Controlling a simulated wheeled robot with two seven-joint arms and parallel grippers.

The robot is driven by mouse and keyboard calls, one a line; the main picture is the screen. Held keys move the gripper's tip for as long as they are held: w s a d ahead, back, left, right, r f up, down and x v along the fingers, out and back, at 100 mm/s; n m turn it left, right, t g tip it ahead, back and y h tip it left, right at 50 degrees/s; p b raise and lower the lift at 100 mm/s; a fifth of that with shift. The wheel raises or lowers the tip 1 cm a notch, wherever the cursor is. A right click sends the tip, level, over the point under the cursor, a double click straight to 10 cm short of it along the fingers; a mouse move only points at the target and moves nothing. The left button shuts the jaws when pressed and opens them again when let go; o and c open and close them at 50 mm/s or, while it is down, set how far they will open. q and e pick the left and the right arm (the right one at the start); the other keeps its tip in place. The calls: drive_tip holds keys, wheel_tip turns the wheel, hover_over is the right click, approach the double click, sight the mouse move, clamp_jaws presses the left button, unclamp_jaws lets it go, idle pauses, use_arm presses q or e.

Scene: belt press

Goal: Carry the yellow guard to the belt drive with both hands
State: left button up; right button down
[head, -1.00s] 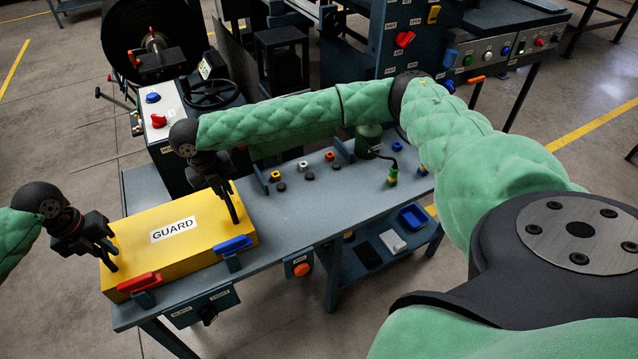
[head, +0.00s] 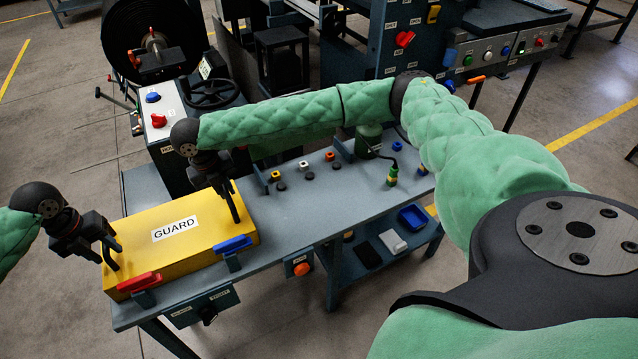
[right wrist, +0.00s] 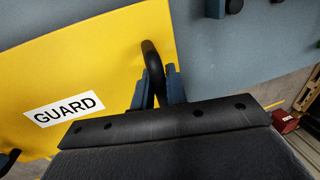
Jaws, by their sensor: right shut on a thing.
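The yellow guard (head: 190,218), a long box labelled GUARD, lies on the left part of the blue-grey bench. My right gripper (head: 235,215) reaches down at its right end and is shut on the guard's black handle, which shows in the right wrist view (right wrist: 153,70). The guard (right wrist: 95,55) also fills the left of that view. My left gripper (head: 103,262) is at the guard's left end, beside a black handle (head: 110,246). Whether its jaws are open or shut is unclear. I cannot pick out the belt drive with certainty.
A red lever (head: 138,283) and a blue lever (head: 233,246) sit along the guard's front edge. The bench (head: 300,215) has free room right of the guard, with several small parts behind. A machine with a black roll (head: 145,45) and handwheel (head: 212,93) stands behind.

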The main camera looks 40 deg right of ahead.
use_arm(q)
drive_tip(key=shift+d, duration=0.15)
use_arm(e)
drive_tip(key=shift+a, duration=0.1)
use_arm(q)
drive_tip(key=shift+s, duration=0.1)
use_arm(e)
drive_tip(key=c, duration=1.3)
unclamp_jaws()
drive_tip(key=shift+r, duration=0.1)
use_arm(q)
wheel_tip(320, 180, up, 7)
drive_tip(key=a+p, duration=0.1)
drive_tip(key=p, duration=0.4)
drive_tip(key=shift+a+p, duration=0.15)
drive_tip(key=shift+p, duration=0.15)
use_arm(e)
drive_tip(key=shift+d+v, duration=0.25)
drive_tip(key=shift+v, duration=1.1)
drive_tip(key=shift+d+v, duration=0.2)
drive_tip(key=shift+v, duration=1.1)
use_arm(q)
drive_tip(key=shift+a, duration=0.1)
use_arm(e)
drive_tip(key=shift+s+r, duration=0.15)
drive_tip(key=shift+r, duration=0.05)
